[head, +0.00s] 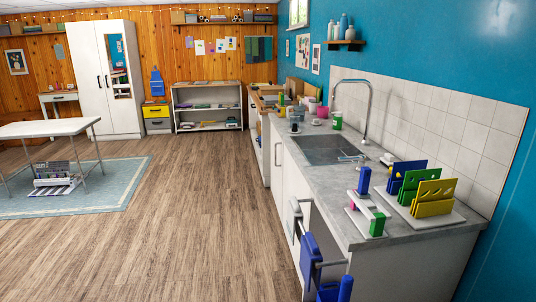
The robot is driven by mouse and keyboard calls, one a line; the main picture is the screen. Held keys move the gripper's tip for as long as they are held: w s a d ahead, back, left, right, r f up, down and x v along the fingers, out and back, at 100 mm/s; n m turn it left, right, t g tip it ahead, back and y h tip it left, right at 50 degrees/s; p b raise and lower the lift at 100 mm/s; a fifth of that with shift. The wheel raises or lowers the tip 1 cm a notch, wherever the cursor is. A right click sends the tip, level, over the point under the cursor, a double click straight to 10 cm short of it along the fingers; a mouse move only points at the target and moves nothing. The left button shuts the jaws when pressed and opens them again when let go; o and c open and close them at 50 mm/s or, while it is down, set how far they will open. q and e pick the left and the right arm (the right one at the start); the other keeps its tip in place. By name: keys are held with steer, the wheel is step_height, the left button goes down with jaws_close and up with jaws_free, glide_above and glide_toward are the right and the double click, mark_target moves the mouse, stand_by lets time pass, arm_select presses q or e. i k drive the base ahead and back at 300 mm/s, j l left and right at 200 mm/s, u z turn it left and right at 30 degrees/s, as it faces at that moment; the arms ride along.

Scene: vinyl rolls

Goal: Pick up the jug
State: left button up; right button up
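I cannot single out a jug for certain in the head view. At the far part of the counter stand several small vessels. Among them are a white and green container (337,121) near the sink and a pink vessel (322,112) beside it. They are too small to tell whether one is a jug. Neither of my grippers shows in this view.
The grey counter (335,190) runs along the right wall, with a sink (328,150) and tall tap (368,105). A rack with colored boards (433,197) stands on its near end. A white table (45,128) stands left. The wooden floor (190,210) between is clear.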

mark_target(299, 109)
steer(key=i+j+u, duration=0.1)
steer(key=i+j, duration=0.4)
steer(key=i+j+u, duration=0.15)
steer(key=i+j, duration=0.25)
steer(key=i, duration=0.2)
steer(key=i+j+u, duration=0.1)
steer(key=i+j, duration=0.3)
steer(key=i, duration=0.2)
steer(key=i+z, duration=0.15)
steer(key=i, duration=0.6)
steer(key=i+z, duration=0.2)
steer(key=i, duration=0.55)
steer(key=i+j+z, duration=0.15)
steer(key=i, duration=0.6)
